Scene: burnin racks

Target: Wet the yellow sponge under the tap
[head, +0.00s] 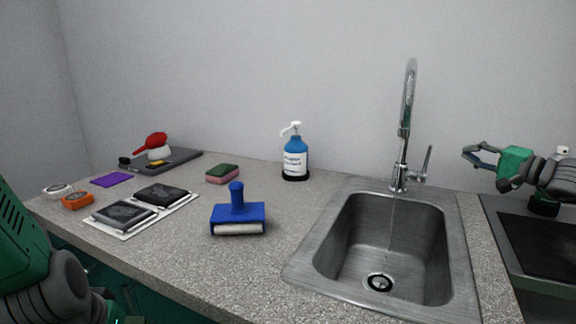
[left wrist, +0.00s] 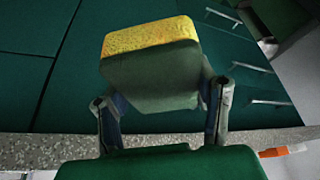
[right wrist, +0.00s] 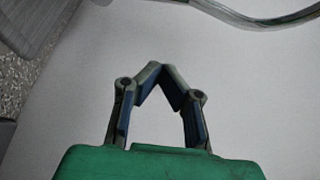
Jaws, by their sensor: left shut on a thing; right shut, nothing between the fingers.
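In the left wrist view a yellow sponge (left wrist: 150,62) with a dark green side is held between the fingers of my left gripper (left wrist: 160,105). In the head view only my left arm shows at the lower left; that gripper and its sponge are out of sight. The chrome tap (head: 405,130) stands behind the steel sink (head: 330,235), and a thin stream of water seems to fall from it toward the drain. My right gripper (head: 470,154) is shut and empty, right of the tap; its fingertips meet in the right wrist view (right wrist: 162,68).
Black pads on a white sheet (head: 175,212) and a grey tray (head: 185,163) lie left. Counter between roller and sink is clear.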

